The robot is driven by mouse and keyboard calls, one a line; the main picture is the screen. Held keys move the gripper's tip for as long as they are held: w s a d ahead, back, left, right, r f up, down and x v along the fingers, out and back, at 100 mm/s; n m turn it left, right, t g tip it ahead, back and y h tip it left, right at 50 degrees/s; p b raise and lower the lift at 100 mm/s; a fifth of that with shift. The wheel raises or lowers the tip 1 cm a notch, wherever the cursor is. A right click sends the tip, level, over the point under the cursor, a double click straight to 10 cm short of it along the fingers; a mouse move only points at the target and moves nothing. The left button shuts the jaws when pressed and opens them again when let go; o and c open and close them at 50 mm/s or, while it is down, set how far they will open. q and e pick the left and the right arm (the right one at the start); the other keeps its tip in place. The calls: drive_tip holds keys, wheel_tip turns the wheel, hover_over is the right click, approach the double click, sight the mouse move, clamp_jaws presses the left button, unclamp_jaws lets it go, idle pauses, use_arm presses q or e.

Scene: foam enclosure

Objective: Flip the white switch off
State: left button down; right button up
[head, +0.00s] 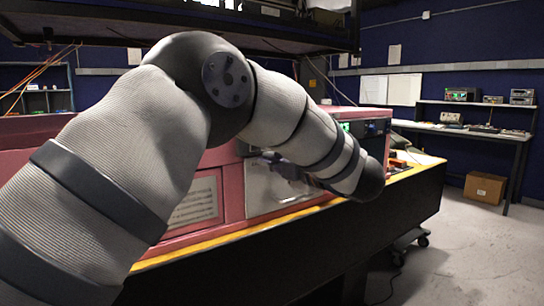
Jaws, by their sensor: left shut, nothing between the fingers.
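My left arm reaches in from the left and bends down toward the front of a pink enclosure (225,157). My left gripper (264,160) is small and dark in this view, at the pale metallic panel (262,203) on the enclosure's front. It is shut and holds nothing. I cannot tell whether it touches the panel. I cannot make out the white switch; the arm and gripper cover part of the panel. My right gripper is out of view.
The enclosure stands on a dark bench with a yellow top edge (222,238). A dark device with a green light (375,128) is on the right. A workbench (470,131) and a cardboard box (485,188) stand farther right. The floor between is mostly clear.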

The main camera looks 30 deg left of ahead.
use_arm(q)
drive_tip(key=f+v, duration=0.2)
drive_tip(key=v, duration=0.6)
drive_tip(key=shift+d, duration=0.3)
drive_tip(key=shift+s, duration=0.1)
